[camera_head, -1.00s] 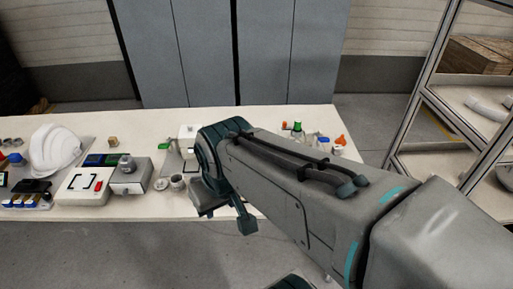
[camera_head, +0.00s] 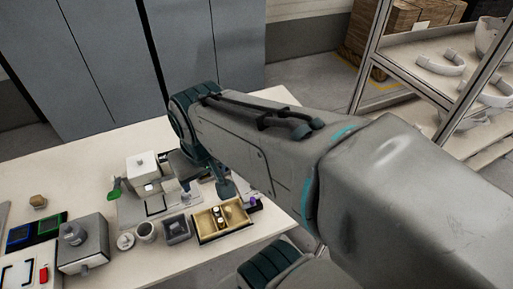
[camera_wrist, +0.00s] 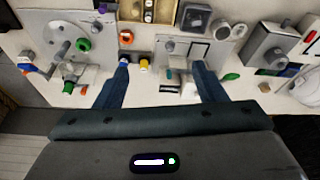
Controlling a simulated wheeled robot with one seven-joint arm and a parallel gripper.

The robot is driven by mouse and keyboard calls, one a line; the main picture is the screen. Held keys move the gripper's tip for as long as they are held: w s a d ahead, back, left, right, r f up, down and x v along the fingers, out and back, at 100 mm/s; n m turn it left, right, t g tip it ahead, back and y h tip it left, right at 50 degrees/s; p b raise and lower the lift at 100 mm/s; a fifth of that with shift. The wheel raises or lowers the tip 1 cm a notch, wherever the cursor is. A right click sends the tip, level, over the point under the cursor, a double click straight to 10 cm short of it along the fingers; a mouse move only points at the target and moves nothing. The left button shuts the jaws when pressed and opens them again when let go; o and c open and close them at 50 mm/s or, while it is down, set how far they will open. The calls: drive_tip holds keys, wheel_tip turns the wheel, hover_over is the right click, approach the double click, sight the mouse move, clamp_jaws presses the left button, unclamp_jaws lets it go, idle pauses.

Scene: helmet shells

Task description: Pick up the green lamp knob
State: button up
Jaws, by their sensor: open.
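My gripper (camera_wrist: 162,64) is open and empty above the table, its two fingers spread apart in the wrist view. Several green things show in that view. A green round part (camera_wrist: 84,44) sits by a grey round plate at the left, a green cylinder (camera_wrist: 68,87) lies below it, and a green oval piece (camera_wrist: 230,77) is just right of the right finger. I cannot tell which is the green lamp knob. The green oval piece also shows in the head view (camera_head: 115,190), left of the white box device. My arm hides part of the table there.
The white table (camera_head: 60,170) is crowded. A tan divided tray (camera_head: 205,238) stands near its front edge, with a grey box with a knob (camera_head: 82,245) to the left. A metal-framed shelf (camera_head: 410,70) stands at the right. Grey cabinets (camera_head: 100,60) are behind.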

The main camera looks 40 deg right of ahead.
drive_tip(key=w+d+f+m+g+h, duration=0.15)
drive_tip(key=w+d+f+m, duration=0.25)
drive_tip(key=w+d+m, duration=0.5)
drive_tip(key=w+d+f+m+g+y, duration=0.15)
drive_tip(key=d+f+m, duration=0.3)
drive_tip(key=d, duration=0.45)
drive_tip(key=w+d+f+m, duration=0.35)
drive_tip(key=d+f, duration=0.25)
drive_tip(key=d, duration=0.2)
drive_tip(key=f, duration=0.7)
drive_tip(key=shift+s+f, duration=0.25)
drive_tip(key=shift+s, duration=0.1)
drive_tip(key=shift+d+f+p, duration=0.15)
drive_tip(key=shift+f+p, duration=0.6)
drive_tip(key=shift+f, duration=2.1)
drive_tip(key=shift+c, duration=0.3)
drive_tip(key=c, duration=1)
